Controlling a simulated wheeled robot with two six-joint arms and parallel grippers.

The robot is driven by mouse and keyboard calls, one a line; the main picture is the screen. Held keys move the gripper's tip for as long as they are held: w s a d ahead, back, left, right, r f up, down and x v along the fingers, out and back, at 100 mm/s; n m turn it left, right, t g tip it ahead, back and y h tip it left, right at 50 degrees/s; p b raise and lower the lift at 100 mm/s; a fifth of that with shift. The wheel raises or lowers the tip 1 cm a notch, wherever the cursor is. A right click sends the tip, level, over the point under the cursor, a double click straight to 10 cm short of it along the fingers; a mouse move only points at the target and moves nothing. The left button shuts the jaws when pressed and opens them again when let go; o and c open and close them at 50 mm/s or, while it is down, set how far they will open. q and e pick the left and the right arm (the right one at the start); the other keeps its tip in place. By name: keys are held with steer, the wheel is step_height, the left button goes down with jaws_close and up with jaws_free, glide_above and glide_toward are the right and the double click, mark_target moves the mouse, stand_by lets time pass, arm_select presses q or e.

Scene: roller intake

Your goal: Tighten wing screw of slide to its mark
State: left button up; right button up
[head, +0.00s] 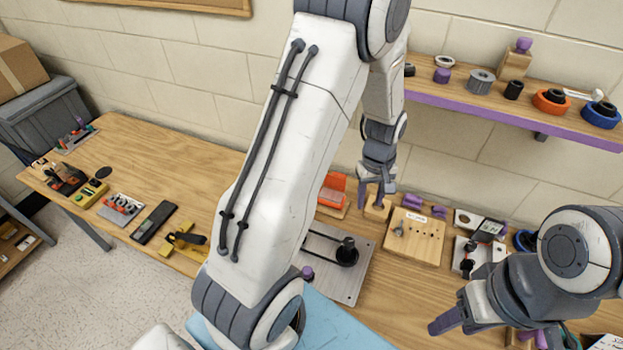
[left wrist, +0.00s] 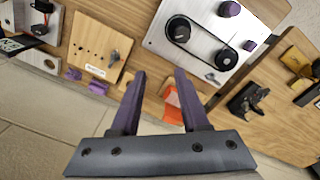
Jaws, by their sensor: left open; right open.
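A metal plate (head: 325,278) with black pulleys and a belt lies on the bench, partly hidden by my left arm. It also shows in the left wrist view (left wrist: 190,48), with purple knobs (left wrist: 229,9) and a small grey fitting (left wrist: 210,77) near its edge; I cannot tell whether this is the slide's wing screw. A wooden board (head: 428,240) with holes carries a grey wing-shaped piece (head: 399,229). My left gripper (head: 377,203) is open and empty above the back of the bench; its fingers (left wrist: 160,73) point toward the bench. My right gripper (head: 490,332) is open at the lower right.
An orange part (head: 333,188) stands behind the plate. Small devices (head: 480,240) sit right of the board. A shelf (head: 500,103) with rings and cylinders overhangs the bench at the right. A blue mat (head: 325,325) lies in front. Several tools lie on the bench's left part.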

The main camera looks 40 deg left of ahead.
arm_select(q)
steer(key=a+f+n+p, duration=0.1)
steer(key=a+f+n, duration=0.2)
steer(key=a, duration=0.3)
steer(key=s+a+f+n+p, duration=0.1)
steer(key=a+f+n+p, duration=0.1)
steer(key=a+f+n, duration=0.2)
steer(key=s+a+f+n+p, duration=0.1)
steer(key=a+f+n, duration=0.3)
steer(key=a, duration=0.5)
steer(key=shift+a+f, duration=0.25)
steer(key=shift+f, duration=0.45)
arm_select(e)
step_height(320, 180, up, 6)
arm_select(q)
step_height(320, 180, down, 10)
steer(key=b, duration=0.6)
steer(key=shift+s+r, duration=0.1)
steer(key=shift+r, duration=0.45)
arm_select(e)
step_height(320, 180, down, 6)
steer(key=shift+s+a+f, duration=0.1)
